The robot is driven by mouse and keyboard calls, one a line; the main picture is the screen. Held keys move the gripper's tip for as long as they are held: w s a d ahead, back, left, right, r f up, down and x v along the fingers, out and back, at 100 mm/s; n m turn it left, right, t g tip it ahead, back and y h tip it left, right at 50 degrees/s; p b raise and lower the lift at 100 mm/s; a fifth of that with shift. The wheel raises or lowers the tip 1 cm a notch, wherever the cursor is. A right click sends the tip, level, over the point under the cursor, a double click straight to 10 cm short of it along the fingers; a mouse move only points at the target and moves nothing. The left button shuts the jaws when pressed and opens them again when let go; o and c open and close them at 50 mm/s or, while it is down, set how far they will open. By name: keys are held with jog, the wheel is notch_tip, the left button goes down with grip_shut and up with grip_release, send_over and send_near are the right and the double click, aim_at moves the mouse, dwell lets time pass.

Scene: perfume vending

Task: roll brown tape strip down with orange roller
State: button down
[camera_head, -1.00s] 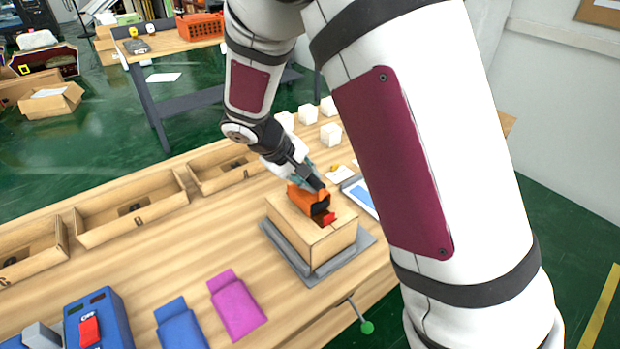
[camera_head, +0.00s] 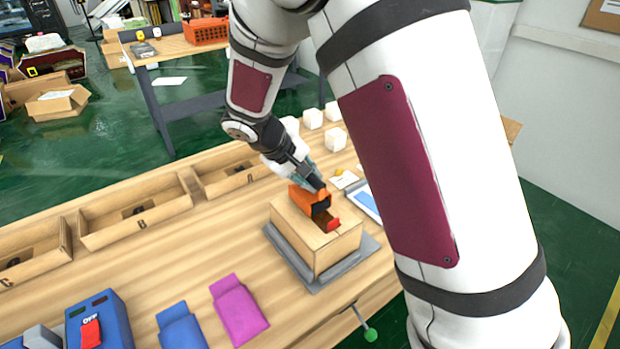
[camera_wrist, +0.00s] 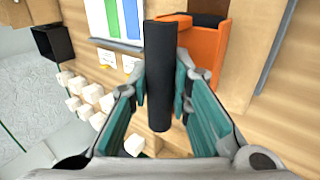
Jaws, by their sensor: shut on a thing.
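My gripper (camera_head: 312,178) is shut on the black handle (camera_wrist: 158,75) of the orange roller (camera_head: 305,198). The roller's orange body (camera_wrist: 207,48) shows beside the handle in the wrist view. The roller is at the top of a cardboard box (camera_head: 318,250), with a small red part (camera_head: 334,225) at its near end. I cannot tell whether the roller presses on the box or sits just above it. The brown tape strip cannot be clearly told apart from the box; the roller and gripper hide part of the top.
The box stands on a grey platform (camera_head: 347,263) on the wooden table. Several white cubes (camera_head: 335,139) and a tablet (camera_head: 366,201) lie behind it. Open wooden bins (camera_head: 137,217) line the far edge. A purple pouch (camera_head: 240,312) and a blue switch box (camera_head: 103,320) are in front left.

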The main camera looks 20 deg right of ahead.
jog(key=shift+r+p, duration=1.35)
jog(key=shift+r, duration=2)
